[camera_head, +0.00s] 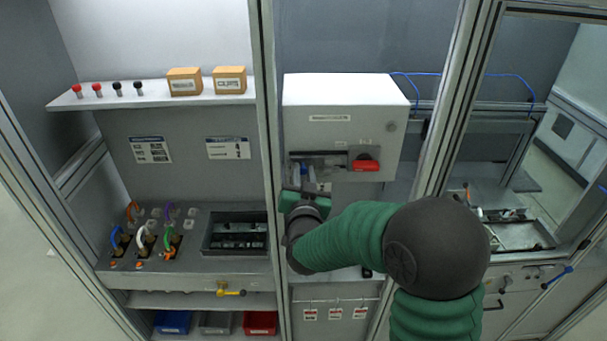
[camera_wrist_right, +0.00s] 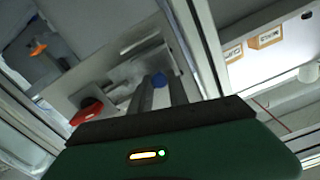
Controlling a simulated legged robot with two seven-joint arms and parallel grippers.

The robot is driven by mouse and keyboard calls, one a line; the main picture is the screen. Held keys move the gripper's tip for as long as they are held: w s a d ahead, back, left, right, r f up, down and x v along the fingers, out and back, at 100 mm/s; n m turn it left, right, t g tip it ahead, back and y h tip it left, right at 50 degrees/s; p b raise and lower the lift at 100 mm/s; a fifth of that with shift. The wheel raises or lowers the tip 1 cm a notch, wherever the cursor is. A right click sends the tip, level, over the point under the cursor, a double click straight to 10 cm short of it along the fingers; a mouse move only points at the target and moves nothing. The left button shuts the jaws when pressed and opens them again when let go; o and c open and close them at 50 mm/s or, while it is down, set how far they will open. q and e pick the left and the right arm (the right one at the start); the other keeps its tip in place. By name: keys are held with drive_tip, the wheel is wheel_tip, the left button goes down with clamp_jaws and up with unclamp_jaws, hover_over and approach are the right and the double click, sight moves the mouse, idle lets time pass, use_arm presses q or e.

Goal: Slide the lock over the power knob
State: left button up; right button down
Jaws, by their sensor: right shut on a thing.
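The red power knob (camera_head: 366,163) sits at the right of a recess in the front of a white box (camera_head: 345,97). It also shows in the right wrist view (camera_wrist_right: 88,112). A grey metal lock slide (camera_head: 328,160) lies in the recess to the left of the knob, apart from it. A small blue handle (camera_wrist_right: 159,80) shows at the lock. My right gripper (camera_wrist_right: 160,95) is shut on this blue handle, its two fingers on either side. In the head view the right gripper (camera_head: 305,184) is below the recess's left end, and the grip is mostly hidden. My left gripper is not in view.
An aluminium post (camera_head: 268,120) stands close to the left of my right gripper, and another post (camera_head: 447,120) stands right of the box. A shelf (camera_head: 130,97) at left holds small knobs and two boxes. Tags (camera_head: 335,313) hang below.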

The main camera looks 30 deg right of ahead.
sight(327, 164)
drive_tip(key=s+d+b, duration=0.2)
drive_tip(key=d, duration=0.1)
drive_tip(key=s+d+b, duration=0.1)
drive_tip(key=shift+d+f, duration=0.2)
drive_tip(key=shift+f, duration=0.2)
drive_tip(key=shift+s+d, duration=0.1)
drive_tip(key=shift+d, duration=0.15)
drive_tip(key=c, duration=1.3)
unclamp_jaws()
drive_tip(key=shift+r, duration=0.15)
drive_tip(key=shift+o, duration=0.2)
drive_tip(key=shift+d, duration=0.15)
drive_tip(key=shift+d, duration=0.1)
